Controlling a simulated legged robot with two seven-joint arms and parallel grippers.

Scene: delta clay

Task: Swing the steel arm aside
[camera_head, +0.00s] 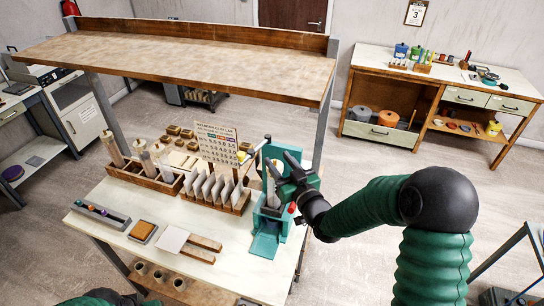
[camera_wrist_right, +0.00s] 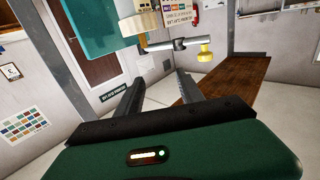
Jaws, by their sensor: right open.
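The steel arm (camera_head: 254,147) sticks out to the left from the top of a teal press-like device (camera_head: 266,244) at the right end of the bench. It ends in a yellow knob (camera_head: 241,156). In the right wrist view the steel arm (camera_wrist_right: 172,45) lies crosswise just beyond the fingertips, with the yellow knob (camera_wrist_right: 205,52) at its right end. My right gripper (camera_head: 281,163) is beside the upper part of the device, hiding some of it. In the wrist view the fingers of this gripper (camera_wrist_right: 157,80) are apart with nothing between them. My left gripper is not in view.
A rack of white cards (camera_head: 215,190) and a sign (camera_head: 216,143) stand just left of the device. A wooden shelf (camera_head: 180,60) on metal posts (camera_head: 322,125) overhangs the bench.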

